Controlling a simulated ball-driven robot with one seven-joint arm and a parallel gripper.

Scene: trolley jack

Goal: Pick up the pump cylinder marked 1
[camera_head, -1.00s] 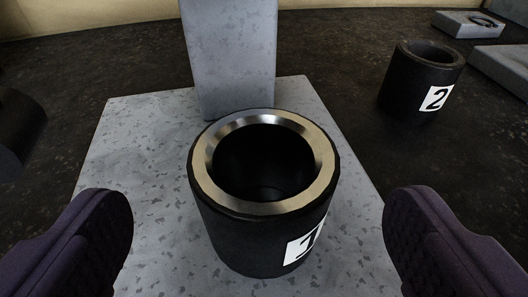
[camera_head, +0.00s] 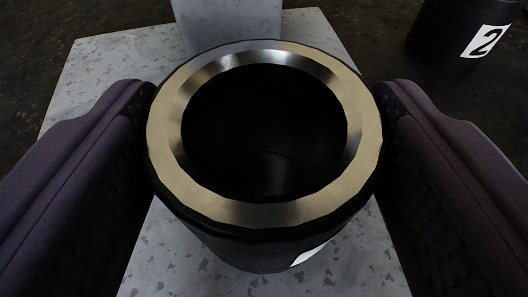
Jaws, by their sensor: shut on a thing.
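The pump cylinder marked 1 (camera_head: 255,225) is a black, open-topped cylinder with a bright metal rim, upright in the middle of the view. Its white label shows only as a sliver low at the right; the number is hidden from this angle. My gripper (camera_head: 266,110) is shut on the cylinder, with one dark ribbed finger against its left side and the other against its right side. The cylinder stands over a grey speckled plate (camera_head: 95,85); its bottom is hidden, so I cannot tell whether it touches the plate.
A grey upright block (camera_head: 228,22) stands on the plate just behind the cylinder. A black cylinder marked 2 (camera_head: 440,38) stands on the dark floor at the upper right. Dark floor surrounds the plate.

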